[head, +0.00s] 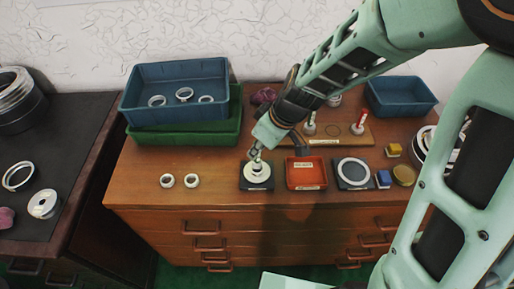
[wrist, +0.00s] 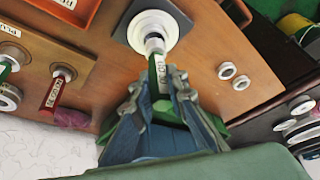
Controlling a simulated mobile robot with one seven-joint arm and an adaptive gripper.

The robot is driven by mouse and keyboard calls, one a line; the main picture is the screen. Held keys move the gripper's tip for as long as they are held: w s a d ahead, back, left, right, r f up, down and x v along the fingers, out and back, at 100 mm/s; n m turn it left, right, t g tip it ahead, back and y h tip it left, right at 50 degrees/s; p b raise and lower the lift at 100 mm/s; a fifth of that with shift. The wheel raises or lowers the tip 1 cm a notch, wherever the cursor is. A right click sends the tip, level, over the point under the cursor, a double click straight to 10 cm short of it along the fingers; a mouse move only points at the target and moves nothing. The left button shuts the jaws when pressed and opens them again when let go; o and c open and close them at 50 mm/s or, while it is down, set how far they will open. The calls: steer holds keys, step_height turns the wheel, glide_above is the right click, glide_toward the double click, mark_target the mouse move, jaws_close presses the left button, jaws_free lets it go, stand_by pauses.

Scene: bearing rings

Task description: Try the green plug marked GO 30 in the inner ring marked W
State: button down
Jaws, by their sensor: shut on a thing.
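My gripper (wrist: 164,88) is shut on the green handle of a plug (wrist: 158,68) with a white label, partly readable. The plug's metal end points at a pale steel ring (wrist: 137,38), which lies on a dark square pad (wrist: 181,18). The plug's end is over or in the ring's bore; I cannot tell how deep. In the head view my gripper (head: 258,150) is right above the ring (head: 257,176) on its pad (head: 257,187). No W mark is readable on the ring.
An orange-red tray (head: 306,184) stands just right of the pad, then another pad with a large ring (head: 353,173). Two small rings (head: 179,181) lie to the left. A red-handled plug (head: 360,122) stands behind on a wooden rack. Blue (head: 174,78) and green trays are stacked at the back left.

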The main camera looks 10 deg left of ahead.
steer(key=shift+f+b, duration=1.15)
steer(key=shift+b, duration=0.15)
steer(key=shift+r, duration=0.1)
steer(key=shift+r+p, duration=2)
steer(key=shift+r, duration=1.2)
